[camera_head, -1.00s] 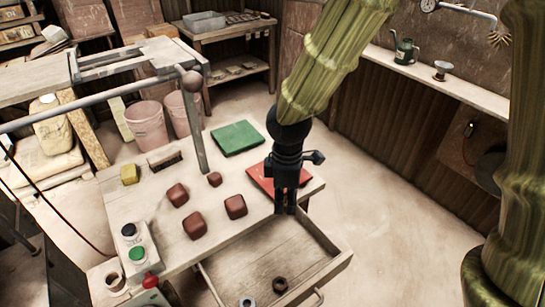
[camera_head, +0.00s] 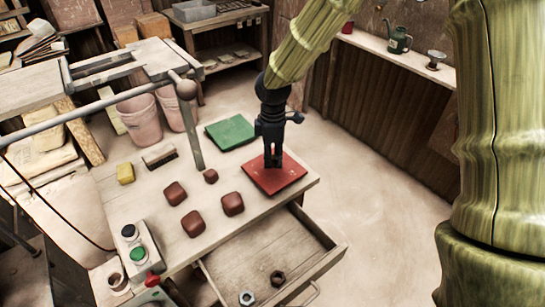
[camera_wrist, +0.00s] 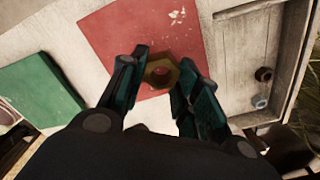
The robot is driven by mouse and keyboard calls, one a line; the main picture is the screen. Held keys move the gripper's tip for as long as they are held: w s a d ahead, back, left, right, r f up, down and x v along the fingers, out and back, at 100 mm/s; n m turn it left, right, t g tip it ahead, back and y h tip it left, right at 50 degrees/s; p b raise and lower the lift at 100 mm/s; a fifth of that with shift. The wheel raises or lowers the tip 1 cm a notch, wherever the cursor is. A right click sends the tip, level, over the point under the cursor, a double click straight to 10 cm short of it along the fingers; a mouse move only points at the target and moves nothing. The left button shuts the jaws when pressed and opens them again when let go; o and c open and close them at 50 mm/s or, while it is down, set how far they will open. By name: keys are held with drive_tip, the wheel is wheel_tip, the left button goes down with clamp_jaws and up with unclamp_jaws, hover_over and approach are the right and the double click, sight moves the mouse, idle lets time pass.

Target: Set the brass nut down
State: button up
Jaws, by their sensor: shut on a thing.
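The brass nut (camera_wrist: 161,73) is between the fingertips of my gripper (camera_wrist: 161,82) in the wrist view, and the fingers are shut on it. Behind it in that view lies the red mat (camera_wrist: 112,38). In the head view my gripper (camera_head: 273,163) points down over the red mat (camera_head: 292,174) at the table's right corner. I cannot make out the nut in the head view. Whether the nut touches the mat or hangs just above it is not clear.
A green mat (camera_head: 230,132) lies behind to the left. Several brown blocks, including one at the front (camera_head: 193,224), stand left of my gripper. The open drawer (camera_head: 232,270) in front holds a dark nut (camera_head: 278,278) and a grey nut (camera_head: 247,297). A lever post (camera_head: 194,130) rises nearby.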

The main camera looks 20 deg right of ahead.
sight(273, 160)
drive_tip(key=shift+w+d, duration=0.15)
drive_tip(key=shift+w, duration=0.45)
drive_tip(key=shift+w+f, duration=0.1)
drive_tip(key=shift+f, duration=0.1)
drive_tip(key=shift+f+p, duration=0.65)
drive_tip(key=shift+f, duration=0.9)
drive_tip(key=shift+f, duration=0.15)
drive_tip(key=o, duration=1.1)
drive_tip(key=shift+c, duration=0.2)
wheel_tip(273, 160, up, 12)
drive_tip(key=shift+r+b, duration=0.15)
drive_tip(key=shift+b, duration=0.7)
